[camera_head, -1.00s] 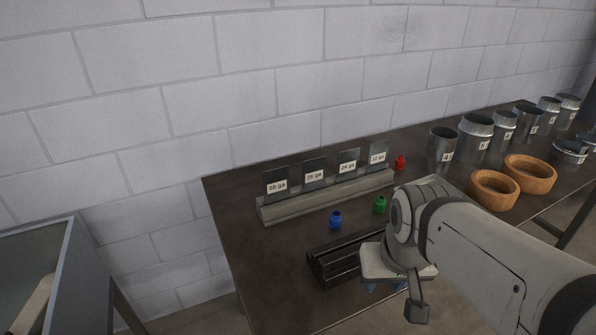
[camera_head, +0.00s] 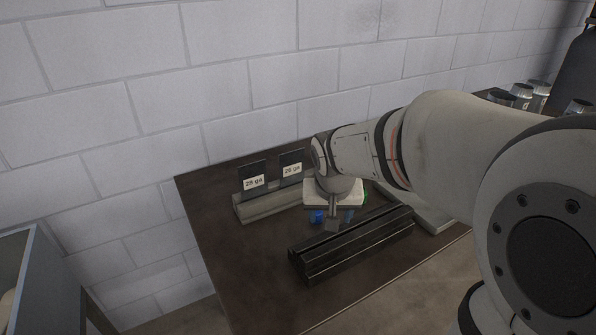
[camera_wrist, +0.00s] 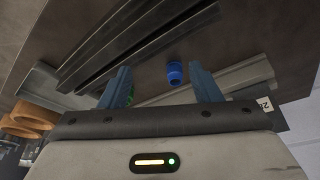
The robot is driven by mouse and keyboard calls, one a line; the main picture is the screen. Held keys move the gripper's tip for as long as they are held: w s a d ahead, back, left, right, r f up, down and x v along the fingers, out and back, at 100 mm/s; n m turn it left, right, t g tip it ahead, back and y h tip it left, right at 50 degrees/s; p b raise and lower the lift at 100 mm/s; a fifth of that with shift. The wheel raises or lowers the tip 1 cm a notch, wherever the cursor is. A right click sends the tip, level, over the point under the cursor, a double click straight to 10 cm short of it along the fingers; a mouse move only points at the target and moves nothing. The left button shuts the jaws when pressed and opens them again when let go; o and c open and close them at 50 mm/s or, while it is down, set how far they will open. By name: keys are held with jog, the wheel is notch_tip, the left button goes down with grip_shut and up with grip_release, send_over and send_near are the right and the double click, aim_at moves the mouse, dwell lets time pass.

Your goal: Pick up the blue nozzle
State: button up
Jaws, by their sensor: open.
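The blue nozzle (camera_head: 317,216) stands on the dark table, just below my gripper in the head view. In the wrist view the blue nozzle (camera_wrist: 174,73) shows whole, a little beyond the fingertips and nearer the right finger. My gripper (camera_wrist: 162,82) is open and empty, with its two blue fingers apart. In the head view my gripper (camera_head: 333,222) hangs over the table, its fingers partly hidden by the wrist. I cannot tell its exact height above the nozzle.
A black ribbed bar (camera_head: 350,245) lies in front of the nozzle. A grey stand with labelled gauge plates (camera_head: 262,206) is behind it. A green nozzle (camera_head: 365,197) is just right of my gripper, mostly hidden. The table's left part is clear.

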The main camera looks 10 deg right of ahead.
jog(key=m+b, duration=0.1)
send_over(317, 214)
jog(key=s+a, duration=0.1)
jog(key=s, duration=0.1)
notch_tip(317, 214, down, 6)
jog(key=shift+t, duration=0.4)
jog(key=shift+w+x, duration=0.2)
jog(key=shift+x, duration=3.4)
jog(key=shift+d+r, duration=0.1)
jog(key=shift+d, duration=0.1)
